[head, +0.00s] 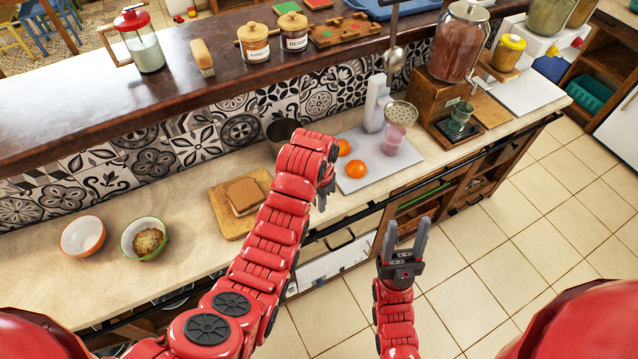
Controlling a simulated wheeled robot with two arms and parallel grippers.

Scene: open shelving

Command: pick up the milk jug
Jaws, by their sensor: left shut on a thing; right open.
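A glass jug with a red lid and white contents (147,52), which looks like the milk jug, stands upright on the dark raised ledge at the upper left. Its handle points left. My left gripper (323,197) is at the counter's front edge, far to the right of and below the jug in the picture. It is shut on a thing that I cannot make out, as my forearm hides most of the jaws. My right gripper (407,228) is open and empty, pointing up over the tiled floor, apart from the counter.
The dark ledge (60,100) also bears jars (253,42). On the counter are two bowls (83,236), a board with bread (240,203), a white board with oranges (357,169) and a drink dispenser (459,45). The floor (500,280) at the right is clear.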

